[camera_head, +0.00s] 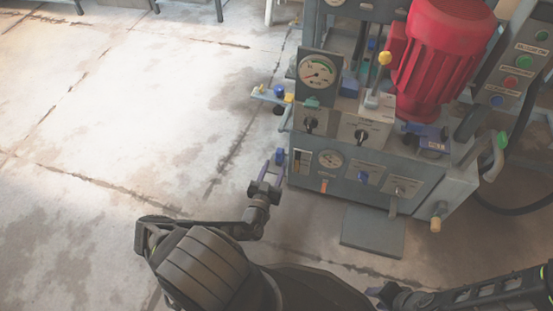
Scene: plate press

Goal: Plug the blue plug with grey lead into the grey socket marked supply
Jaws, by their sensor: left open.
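My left gripper (270,170) is open, at the lower left side of the grey machine. A small blue piece (280,157) shows at its fingertips, close to the machine's left edge; I cannot tell whether it is the blue plug or whether it lies between the fingers. No grey lead can be made out. I cannot pick out the grey socket marked supply, as the panel labels are too small to read. My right gripper (386,294) is at the bottom edge, partly cut off, and its jaws cannot be judged.
The machine's front panel (352,177) has a gauge, knobs and levers. A red motor (445,60) stands on top. A bracket with blue and yellow knobs (272,95) juts out left. A grey plate (372,232) lies on the floor in front. The floor (110,120) at left is clear.

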